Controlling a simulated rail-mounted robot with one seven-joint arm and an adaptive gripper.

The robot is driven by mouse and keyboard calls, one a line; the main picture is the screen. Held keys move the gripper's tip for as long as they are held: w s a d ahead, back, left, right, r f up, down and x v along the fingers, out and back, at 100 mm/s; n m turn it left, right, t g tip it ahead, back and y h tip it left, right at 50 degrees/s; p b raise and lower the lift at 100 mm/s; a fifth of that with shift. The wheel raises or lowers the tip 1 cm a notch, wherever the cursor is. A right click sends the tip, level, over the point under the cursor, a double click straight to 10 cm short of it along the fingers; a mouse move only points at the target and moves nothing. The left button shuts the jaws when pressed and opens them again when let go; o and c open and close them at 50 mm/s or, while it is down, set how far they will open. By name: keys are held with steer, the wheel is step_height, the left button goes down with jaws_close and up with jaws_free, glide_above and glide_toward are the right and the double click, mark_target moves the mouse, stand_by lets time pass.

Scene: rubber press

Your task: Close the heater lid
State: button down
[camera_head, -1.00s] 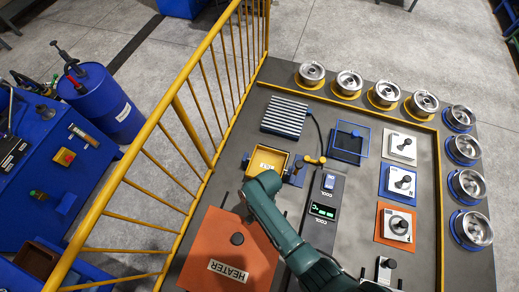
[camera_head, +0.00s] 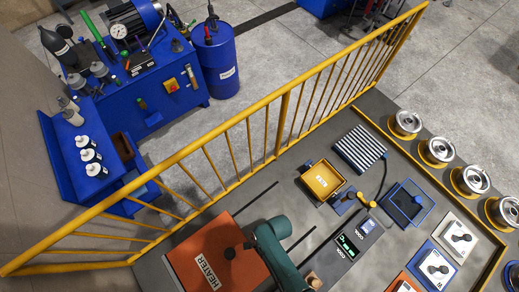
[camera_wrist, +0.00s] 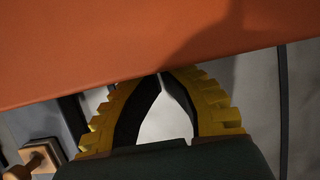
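In the wrist view my gripper (camera_wrist: 160,76) has yellow fingers with black pads. Their tips meet at the orange edge with nothing visible between them. I cannot tell whether they touch the lid, or how far the lid is open.
Dark rails (camera_head: 300,240) lie beside the lid. A yellow tray (camera_head: 340,180), a COOL unit (camera_head: 350,243) and a striped block (camera_head: 375,138) stand to the right. A yellow railing (camera_head: 240,115) runs behind the lid. A brown knobbed piece (camera_wrist: 38,158) is low left in the wrist view.

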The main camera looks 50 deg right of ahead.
stand_by(0.4)
steer(key=s+d+r+p, duration=0.1)
steer(key=d+r, duration=0.6)
steer(key=r, duration=0.2)
steer(key=shift+s+d+r, duration=0.15)
steer(key=shift+s+d, duration=0.15)
